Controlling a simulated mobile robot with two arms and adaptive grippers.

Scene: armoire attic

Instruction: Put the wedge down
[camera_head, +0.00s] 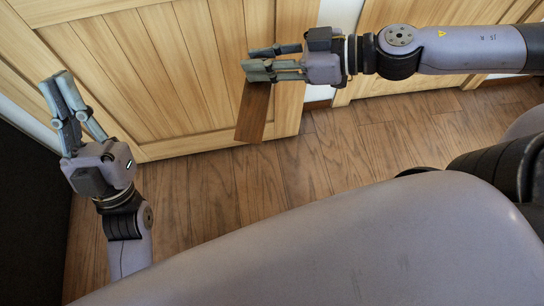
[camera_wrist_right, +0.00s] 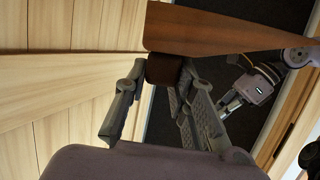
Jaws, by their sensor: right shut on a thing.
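The wedge (camera_head: 254,112) is a dark brown wooden piece. My right gripper (camera_head: 262,63) is shut on its upper end in the head view, and the rest hangs down, slightly tilted, in front of the pale wooden door. In the right wrist view the wedge (camera_wrist_right: 215,32) reaches to the right beyond the fingertips (camera_wrist_right: 160,85), with a darker end between them. My left gripper (camera_head: 55,82) points up at the left, apart from the wedge; its finger gap is unclear from this angle.
Pale wooden door panels (camera_head: 150,70) stand along the back, with a second panel (camera_head: 400,90) behind my right arm. The brown plank floor (camera_head: 240,190) below looks clear. A dark surface (camera_head: 30,220) stands at the far left.

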